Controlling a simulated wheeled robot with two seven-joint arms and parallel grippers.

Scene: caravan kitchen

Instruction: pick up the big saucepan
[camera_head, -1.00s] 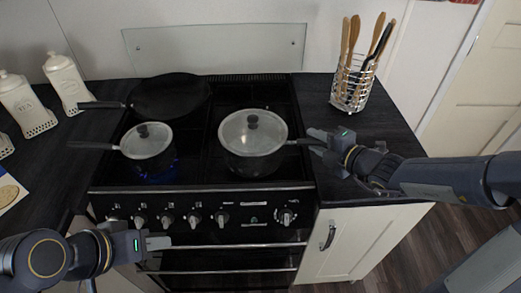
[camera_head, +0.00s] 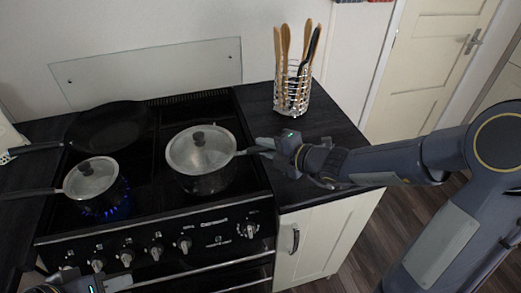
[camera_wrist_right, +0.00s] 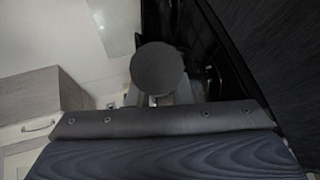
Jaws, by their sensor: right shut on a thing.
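The big saucepan (camera_head: 202,182), dark with a metal lid and a round black knob, is upright over the right side of the hob. I cannot tell whether its base touches the hob. Its handle (camera_head: 250,151) points right. My right gripper (camera_head: 267,147) is shut on the handle near its end. In the right wrist view a dark round shape (camera_wrist_right: 158,68), probably the handle's end, sits between the fingers and hides part of them. My left gripper (camera_head: 104,285) is at the bottom left edge, partly cut off, and apart from the saucepan.
A smaller lidded saucepan (camera_head: 90,181) stands over a lit blue flame at the front left. A black frying pan (camera_head: 110,127) lies behind it. A utensil holder (camera_head: 292,92) stands on the right counter behind my right gripper. The counter around it is mostly clear.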

